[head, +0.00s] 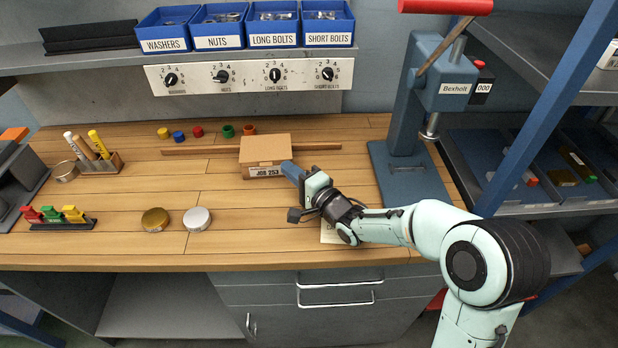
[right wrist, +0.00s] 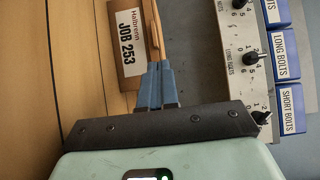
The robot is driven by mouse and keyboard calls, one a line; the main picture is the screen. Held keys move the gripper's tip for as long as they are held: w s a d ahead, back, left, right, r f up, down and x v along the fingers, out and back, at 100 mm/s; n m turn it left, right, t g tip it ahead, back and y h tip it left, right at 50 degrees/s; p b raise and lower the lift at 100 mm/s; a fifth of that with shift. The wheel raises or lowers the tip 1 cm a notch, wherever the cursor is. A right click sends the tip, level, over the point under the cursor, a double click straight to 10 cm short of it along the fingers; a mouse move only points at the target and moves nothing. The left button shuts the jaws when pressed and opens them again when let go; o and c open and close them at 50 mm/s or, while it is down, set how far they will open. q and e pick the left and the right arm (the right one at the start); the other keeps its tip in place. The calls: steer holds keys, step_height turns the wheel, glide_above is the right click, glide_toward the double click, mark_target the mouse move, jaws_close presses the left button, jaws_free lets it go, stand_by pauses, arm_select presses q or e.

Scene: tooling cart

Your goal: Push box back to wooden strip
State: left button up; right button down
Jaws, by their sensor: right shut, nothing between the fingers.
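The cardboard box (head: 264,150), labelled JOB 253, sits upright on the wooden bench. The wooden strip (head: 200,150) runs left to right across the bench and passes behind the box. The box hides the strip's middle, so I cannot tell whether they touch. My right gripper (head: 286,168) is shut and empty, with its blue fingers at the box's front right side. In the right wrist view the fingertips (right wrist: 160,65) are at the lower edge of the box (right wrist: 127,45), touching or very close. My left gripper is not in view.
A blue press (head: 400,170) stands right of the box. Small coloured pieces (head: 228,131) lie behind the strip. Two round tins (head: 196,219) and a marker holder (head: 98,165) are to the left. A paper (head: 330,234) lies under my right wrist. The bench in front of the box is mostly clear.

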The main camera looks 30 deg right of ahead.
mark_target(270, 166)
steer(key=shift+w+a, duration=0.55)
steer(key=shift+a, duration=0.15)
steer(key=shift+w+a+f+b, duration=0.1)
steer(key=shift+w+a+b, duration=0.45)
steer(key=shift+a, duration=0.25)
